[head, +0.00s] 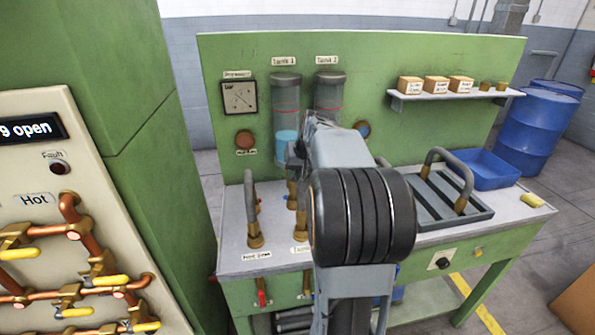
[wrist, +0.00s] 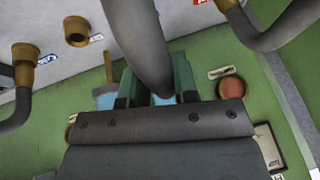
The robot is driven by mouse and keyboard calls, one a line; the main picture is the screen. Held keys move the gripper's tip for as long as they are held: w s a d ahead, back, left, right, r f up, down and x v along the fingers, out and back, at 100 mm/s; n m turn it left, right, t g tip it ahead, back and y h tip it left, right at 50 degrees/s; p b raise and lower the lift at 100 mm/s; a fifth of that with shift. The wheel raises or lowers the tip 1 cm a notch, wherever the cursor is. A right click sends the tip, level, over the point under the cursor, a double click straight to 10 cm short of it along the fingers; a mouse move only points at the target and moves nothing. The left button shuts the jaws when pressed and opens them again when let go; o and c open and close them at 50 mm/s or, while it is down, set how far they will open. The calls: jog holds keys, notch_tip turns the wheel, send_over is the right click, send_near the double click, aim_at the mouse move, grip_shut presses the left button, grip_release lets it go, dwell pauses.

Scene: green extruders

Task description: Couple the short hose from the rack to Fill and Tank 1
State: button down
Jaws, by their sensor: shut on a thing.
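My gripper (wrist: 152,82) is shut on a thick grey hose (wrist: 138,40) in the wrist view, with a jaw on either side. In the head view my arm hides the jaws and most of that hose. The clear cylinders Tank 1 (head: 286,95) and Tank 2 (head: 329,92) hang on the green panel. Tank 1 holds blue liquid. A grey hose (head: 249,190) stands upright at the bench's left, its brass end (head: 256,240) low at the front; I cannot tell whether it is the held one. A bare brass fitting (wrist: 77,32) shows in the wrist view.
Another arched grey hose (head: 448,158) with brass ends stands in the dark rack (head: 475,216) on the right. A blue bin (head: 490,172) lies behind it. A shelf (head: 450,94) with small boxes is above. A green cabinet (head: 130,90) with copper pipes bounds the left.

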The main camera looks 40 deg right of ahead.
jog(key=shift+f+b, duration=0.5)
jog(key=shift+f, duration=0.2)
jog(key=c, duration=0.8)
grip_release()
jog(key=v, duration=1.3)
jog(key=shift+s+r, duration=0.2)
jog(key=shift+r, duration=0.15)
